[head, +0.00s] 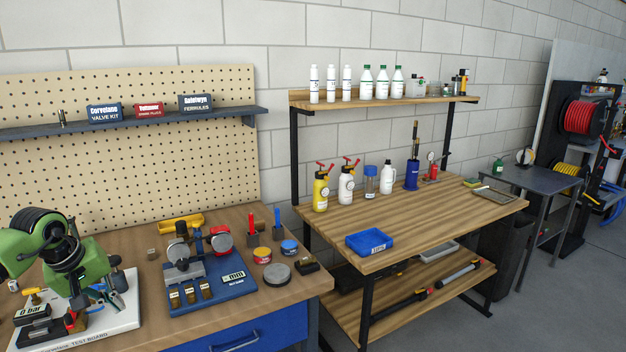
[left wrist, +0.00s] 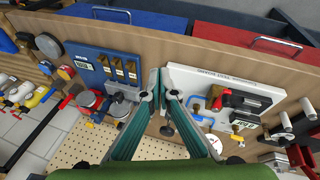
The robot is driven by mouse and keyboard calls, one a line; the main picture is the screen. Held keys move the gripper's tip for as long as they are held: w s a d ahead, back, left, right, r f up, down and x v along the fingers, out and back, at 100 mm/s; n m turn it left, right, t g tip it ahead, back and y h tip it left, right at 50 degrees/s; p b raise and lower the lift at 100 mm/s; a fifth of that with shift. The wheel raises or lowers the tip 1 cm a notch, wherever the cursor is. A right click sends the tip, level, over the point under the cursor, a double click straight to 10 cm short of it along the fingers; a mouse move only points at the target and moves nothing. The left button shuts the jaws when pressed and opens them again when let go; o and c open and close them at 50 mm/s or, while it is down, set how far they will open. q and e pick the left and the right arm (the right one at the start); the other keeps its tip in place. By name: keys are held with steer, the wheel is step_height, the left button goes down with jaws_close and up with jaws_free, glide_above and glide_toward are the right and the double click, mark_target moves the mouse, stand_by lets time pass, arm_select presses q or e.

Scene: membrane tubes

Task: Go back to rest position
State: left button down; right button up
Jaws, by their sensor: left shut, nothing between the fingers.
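My left gripper (head: 112,268) is at the left of the head view, on its green and black arm, above the white test board (head: 120,318). In the left wrist view my left gripper (left wrist: 163,82) has its two green-grey fingers brought together at the tips, with nothing between them. Its fingertips show between the white test board (left wrist: 215,75) and the blue board (left wrist: 88,55) with its fittings. The blue board (head: 215,303) also lies right of the gripper in the head view. My right gripper is not in view.
A pegboard (head: 150,165) with a dark shelf (head: 140,121) stands behind the wooden bench (head: 110,237). Red and blue tools, tins and a black disc (head: 277,273) lie right of the blue board. A second bench (head: 440,215) holds bottles and a blue tray (head: 369,243).

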arm_select(q)
steer(key=w+d+f+n+t+h, duration=0.1)
steer(key=w+d+f+n+h, duration=0.1)
steer(key=d+f+n+h, duration=0.55)
steer(key=w+d+f+n+t+h, duration=0.15)
steer(key=d+f+n, duration=0.6)
steer(key=d, duration=0.75)
step_height(320, 180, down, 8)
steer(key=n+t, duration=0.3)
steer(key=n, duration=0.8)
steer(key=s+a+f+n+g+y, duration=0.1)
steer(key=s+a+f+n+y, duration=0.25)
steer(key=s+f+n, duration=1)
steer(key=s+a+f+n+y, duration=0.2)
steer(key=s+f+n+y, duration=0.3)
steer(key=s+f+n, duration=0.8)
steer(key=s+d+f+n+g, duration=0.1)
steer(key=s+f, duration=0.4)
steer(key=s, duration=0.5)
steer(key=s+d+f+n+g+y, duration=0.1)
steer(key=s+f+n+g, duration=0.3)
steer(key=s, duration=0.7)
steer(key=s+d+f+n+g, duration=0.1)
steer(key=s+f+n+g, duration=0.2)
steer(key=s+f, duration=0.3)
steer(key=s+n, duration=0.1)
steer(key=s, duration=0.4)
steer(key=shift+s+f, duration=0.15)
steer(key=shift+f, duration=0.05)
steer(key=shift+d, duration=0.15)
